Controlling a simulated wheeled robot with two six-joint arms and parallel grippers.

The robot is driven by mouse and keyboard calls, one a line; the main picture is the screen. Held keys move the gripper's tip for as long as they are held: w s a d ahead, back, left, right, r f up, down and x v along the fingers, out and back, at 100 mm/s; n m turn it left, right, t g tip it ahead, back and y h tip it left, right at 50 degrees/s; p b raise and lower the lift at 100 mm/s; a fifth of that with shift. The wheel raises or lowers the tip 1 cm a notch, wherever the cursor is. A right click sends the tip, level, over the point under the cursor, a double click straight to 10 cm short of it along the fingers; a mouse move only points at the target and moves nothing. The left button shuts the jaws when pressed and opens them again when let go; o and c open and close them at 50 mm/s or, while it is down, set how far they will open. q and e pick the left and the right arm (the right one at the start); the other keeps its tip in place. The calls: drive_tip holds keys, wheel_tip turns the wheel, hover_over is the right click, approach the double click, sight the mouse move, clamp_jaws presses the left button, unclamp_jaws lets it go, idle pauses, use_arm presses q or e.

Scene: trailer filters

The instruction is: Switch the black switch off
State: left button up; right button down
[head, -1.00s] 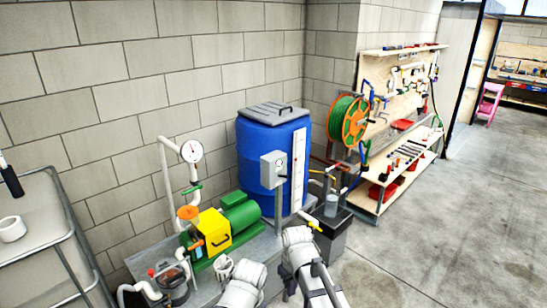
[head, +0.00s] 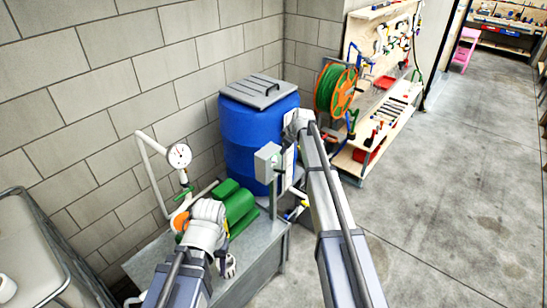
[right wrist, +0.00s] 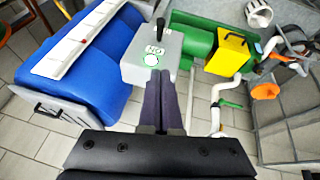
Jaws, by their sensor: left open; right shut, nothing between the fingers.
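The black switch (right wrist: 160,31) is a short black lever on the grey switch box (right wrist: 135,70). In the right wrist view it points to the top of the picture, beyond a label reading like an upside-down "ON" and a green round mark. My right gripper (right wrist: 163,80) is shut and empty, its dark fingertips at the box's near face; I cannot tell if they touch. In the head view the switch box (head: 267,161) stands on a post left of my right arm, and the lever is not clear. My left gripper (head: 228,266) is open, low by the pump.
A blue barrel (head: 243,132) stands behind the box. A green pump (head: 236,200), a gauge (head: 179,156) and pipes are left of it on a grey bench (head: 262,243). A hose reel (head: 336,90) and tool shelf are at right. The floor at right is clear.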

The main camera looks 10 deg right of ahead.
drive_tip(key=shift+w+d+r, duration=0.1)
drive_tip(key=shift+r, duration=0.05)
drive_tip(key=b, duration=1)
hover_over(281, 172)
drive_tip(key=a, duration=0.1)
wheel_tip(281, 172, down, 10)
drive_tip(key=shift+w+d+f+b, duration=0.1)
drive_tip(key=shift+d+f+b, duration=0.15)
drive_tip(key=shift+f+b, duration=0.75)
drive_tip(key=shift+d+f+b, duration=0.25)
drive_tip(key=shift+f+b, duration=0.05)
drive_tip(key=shift+f, duration=0.05)
